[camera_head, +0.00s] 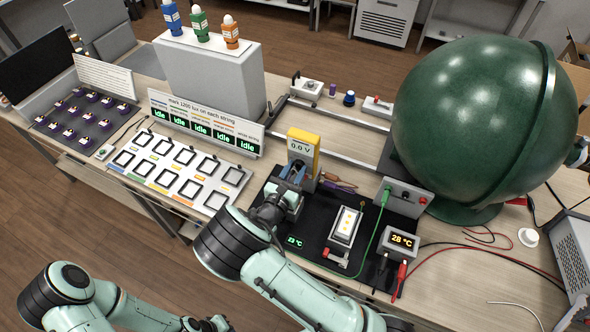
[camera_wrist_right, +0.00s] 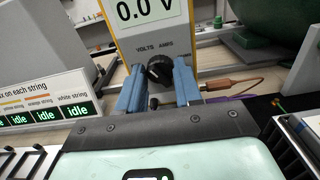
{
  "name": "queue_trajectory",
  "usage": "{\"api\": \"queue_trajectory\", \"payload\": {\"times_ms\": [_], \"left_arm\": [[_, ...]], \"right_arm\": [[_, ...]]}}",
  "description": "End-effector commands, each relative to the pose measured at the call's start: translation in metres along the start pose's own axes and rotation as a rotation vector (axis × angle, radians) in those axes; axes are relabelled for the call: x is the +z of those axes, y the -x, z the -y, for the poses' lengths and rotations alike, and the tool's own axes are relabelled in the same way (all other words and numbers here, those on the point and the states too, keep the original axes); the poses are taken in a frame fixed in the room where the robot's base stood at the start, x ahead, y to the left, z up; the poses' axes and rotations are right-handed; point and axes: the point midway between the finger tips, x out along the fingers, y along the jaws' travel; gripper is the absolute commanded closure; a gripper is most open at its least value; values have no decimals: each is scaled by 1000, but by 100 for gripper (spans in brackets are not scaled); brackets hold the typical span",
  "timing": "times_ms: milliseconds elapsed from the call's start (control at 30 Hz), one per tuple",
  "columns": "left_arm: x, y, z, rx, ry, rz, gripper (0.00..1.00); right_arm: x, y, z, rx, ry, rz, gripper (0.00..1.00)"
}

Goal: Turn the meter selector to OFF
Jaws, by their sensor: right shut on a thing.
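The yellow meter (camera_head: 315,150) stands upright near the middle of the bench, its display reading 0.0 V. In the right wrist view the meter (camera_wrist_right: 203,22) shows its black round selector knob (camera_wrist_right: 158,70) under the words VOLTS and AMPS. My right gripper (camera_head: 291,174) is at the meter's front. Its blue fingers (camera_wrist_right: 157,82) are on either side of the knob and shut on it. The knob's pointer and any OFF mark cannot be made out. My left gripper (camera_head: 206,324) is low at the bottom edge, mostly cut off and away from the meter.
A large green sphere (camera_head: 470,120) stands at the right. A panel of square frames (camera_head: 190,160) and an "idle" display (camera_head: 205,120) are at the left.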

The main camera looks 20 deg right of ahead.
Motion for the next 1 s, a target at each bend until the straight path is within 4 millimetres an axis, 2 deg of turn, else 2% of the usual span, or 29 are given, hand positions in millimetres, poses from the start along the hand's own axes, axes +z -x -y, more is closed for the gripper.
{"api": "queue_trajectory", "payload": {"times_ms": [267,700,1000], "left_arm": [[-14,13,-10,6,-6,-18,100],[-15,13,-10,6,-6,-18,100],[-15,13,-10,6,-6,-18,100]], "right_arm": [[1,0,-1,-1,233,-1,96],[0,0,-2,1,594,-1,96],[-1,0,-2,1,729,-1,96]]}}
